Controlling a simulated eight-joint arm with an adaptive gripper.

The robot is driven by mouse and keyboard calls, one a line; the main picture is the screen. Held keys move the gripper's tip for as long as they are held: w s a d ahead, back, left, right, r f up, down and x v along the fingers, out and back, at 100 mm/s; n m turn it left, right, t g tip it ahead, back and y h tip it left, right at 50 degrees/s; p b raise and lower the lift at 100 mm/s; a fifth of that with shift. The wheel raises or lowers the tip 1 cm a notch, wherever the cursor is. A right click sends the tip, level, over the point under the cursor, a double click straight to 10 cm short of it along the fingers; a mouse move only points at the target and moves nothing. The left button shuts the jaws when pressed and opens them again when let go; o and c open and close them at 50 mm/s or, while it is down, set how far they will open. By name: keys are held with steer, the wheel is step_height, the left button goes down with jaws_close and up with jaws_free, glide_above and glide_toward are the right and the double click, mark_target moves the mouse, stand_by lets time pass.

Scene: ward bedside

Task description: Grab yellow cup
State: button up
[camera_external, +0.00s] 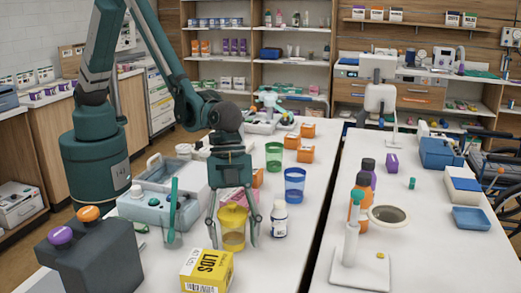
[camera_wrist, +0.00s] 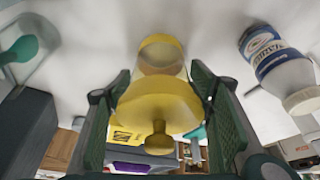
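The yellow cup (camera_external: 233,241) stands upright on the white table, with see-through yellow walls and an opaque yellow top. In the wrist view the cup (camera_wrist: 160,57) shows its yellow top with a round knob towards the camera. My gripper (camera_external: 234,242) points down over the cup, one finger on each side of it. In the wrist view my gripper (camera_wrist: 162,105) has its fingers wide apart, with the cup's top between them. Narrow gaps show beside the cup, and I cannot tell whether either finger touches it.
A white bottle with a blue label (camera_external: 279,218) stands close right of the gripper. A yellow LIDS box (camera_external: 207,270) sits in front. A blue cup (camera_external: 295,185) and green cup (camera_external: 274,157) stand behind. A dark container (camera_external: 92,258) and grey-blue case (camera_external: 150,209) are left.

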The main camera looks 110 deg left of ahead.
mark_target(234, 220)
steer(key=c, duration=0.8)
steer(key=shift+o, duration=0.2)
steer(key=shift+r, duration=0.1)
steer(key=shift+r+p, duration=0.3)
steer(key=shift+r, duration=4.6)
